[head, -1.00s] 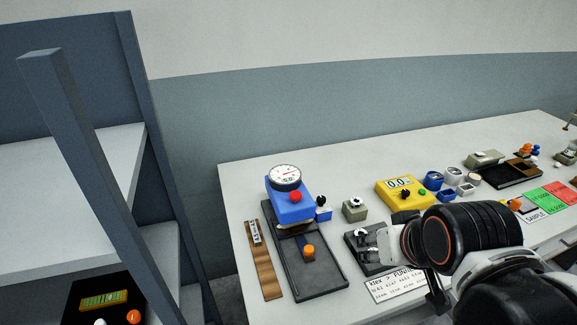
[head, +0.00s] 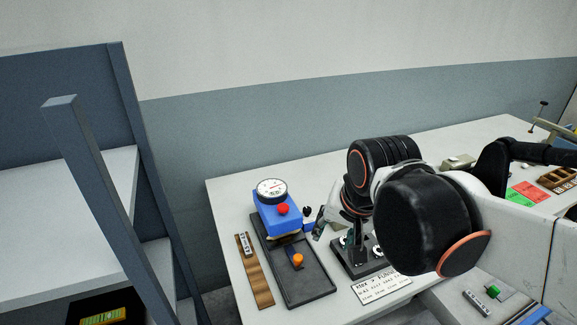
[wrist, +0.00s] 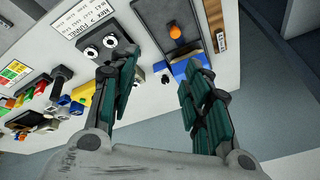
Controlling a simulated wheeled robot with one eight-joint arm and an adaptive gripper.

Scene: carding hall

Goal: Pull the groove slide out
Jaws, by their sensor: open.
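The groove slide shows as a narrow dark-blue strip with an orange knob (head: 298,260), lying in the black base (head: 309,287) of the dial gauge device. The orange knob also shows in the wrist view (wrist: 175,31), near the top. The device's blue block (head: 281,218) carries a round white dial (head: 271,190) and a red knob (head: 283,209). My gripper (head: 322,223) is just right of the blue block, above the table. In the wrist view my gripper (wrist: 158,95) has its dark green fingers spread, with nothing between them. The blue block is partly behind the right finger there.
A wooden strip (head: 257,277) lies left of the base. A black fixture (head: 350,262) with round posts stands right of it, and a printed card (head: 381,288) lies in front. A shelf rack (head: 92,178) stands at the left. My arm hides the table's middle.

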